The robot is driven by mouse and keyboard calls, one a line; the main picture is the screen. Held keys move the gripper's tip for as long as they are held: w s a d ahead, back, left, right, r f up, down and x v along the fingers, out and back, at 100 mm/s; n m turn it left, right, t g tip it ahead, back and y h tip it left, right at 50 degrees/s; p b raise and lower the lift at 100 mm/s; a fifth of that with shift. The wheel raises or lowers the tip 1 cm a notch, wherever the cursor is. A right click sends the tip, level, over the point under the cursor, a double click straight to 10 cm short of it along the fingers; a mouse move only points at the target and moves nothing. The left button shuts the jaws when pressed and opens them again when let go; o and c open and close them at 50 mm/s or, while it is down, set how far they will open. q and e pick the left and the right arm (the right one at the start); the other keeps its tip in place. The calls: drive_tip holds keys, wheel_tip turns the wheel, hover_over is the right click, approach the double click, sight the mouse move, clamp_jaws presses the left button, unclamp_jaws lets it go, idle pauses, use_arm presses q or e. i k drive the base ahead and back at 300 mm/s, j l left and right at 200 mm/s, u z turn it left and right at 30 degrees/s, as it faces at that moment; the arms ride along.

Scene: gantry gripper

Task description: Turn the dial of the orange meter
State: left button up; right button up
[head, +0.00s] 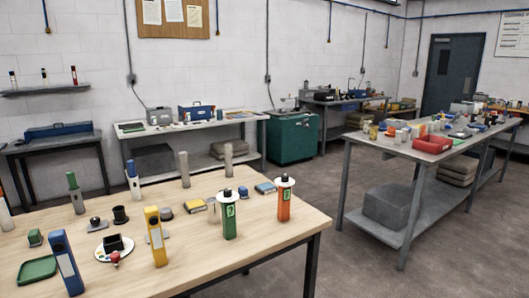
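The orange meter (284,206) stands upright near the right end of the wooden table (280,246). It is a tall narrow block with a pale mark on its front, a white disc on top and a small dark knob above the disc. The knob's setting is too small to read. A similar green meter (230,222) stands to its left and a little nearer. Neither of my grippers shows in the head view, and nothing is seen touching the orange meter.
Yellow (155,238) and blue (66,264) upright devices stand farther left, with a white plate (102,252) between them. Grey cylinders (228,160) stand behind the meters. The tabletop right of the orange meter is clear. A cluttered grey workbench (380,146) stands beyond a floor gap.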

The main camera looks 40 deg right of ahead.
sight(284, 177)
drive_tip(key=i+l+u, duration=0.1)
drive_tip(key=l+u, duration=0.25)
drive_tip(key=l, duration=0.3)
drive_tip(key=l+u, duration=0.4)
drive_tip(key=l, duration=0.2)
